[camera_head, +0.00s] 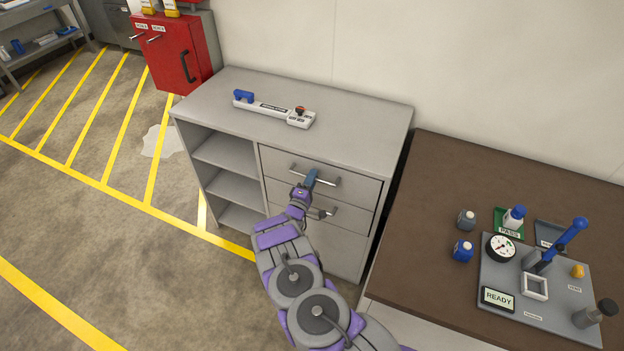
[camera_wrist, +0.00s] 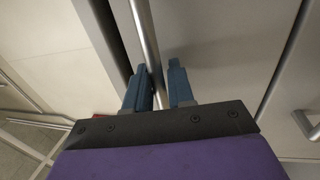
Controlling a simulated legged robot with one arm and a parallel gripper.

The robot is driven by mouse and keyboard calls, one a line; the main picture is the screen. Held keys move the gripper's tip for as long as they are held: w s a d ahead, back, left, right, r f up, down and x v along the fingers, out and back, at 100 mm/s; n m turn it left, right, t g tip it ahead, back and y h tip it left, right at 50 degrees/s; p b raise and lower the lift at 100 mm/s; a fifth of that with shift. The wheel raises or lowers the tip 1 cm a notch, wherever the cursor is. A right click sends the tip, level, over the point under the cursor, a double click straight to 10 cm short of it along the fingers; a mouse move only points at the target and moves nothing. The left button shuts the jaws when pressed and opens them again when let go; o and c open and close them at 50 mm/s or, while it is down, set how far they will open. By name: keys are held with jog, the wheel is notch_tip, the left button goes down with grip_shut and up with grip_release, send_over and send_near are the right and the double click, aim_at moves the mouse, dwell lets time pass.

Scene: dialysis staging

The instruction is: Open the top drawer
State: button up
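The grey cabinet (camera_head: 235,95) has a top drawer (camera_head: 350,185) whose front looks flush with the cabinet. Its silver bar handle (camera_head: 328,181) also shows in the wrist view (camera_wrist: 147,40). In the wrist view, the bar runs between the two blue fingers of my gripper (camera_wrist: 160,88). The left finger is close beside the bar, and a small gap shows between the bar and the right finger. A second drawer (camera_head: 352,217) with its own handle (camera_head: 345,211) sits below, partly hidden by my arm.
Open shelves (camera_head: 225,153) are left of the drawers. A brown table (camera_head: 415,220) with bottles and a gauge stands close on the right. A red cabinet (camera_head: 180,55) is at the back left.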

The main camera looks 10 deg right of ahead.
jog(key=shift+d, duration=0.15)
grip_shut()
jog(key=shift+s, duration=0.1)
jog(key=shift+s+f, duration=0.1)
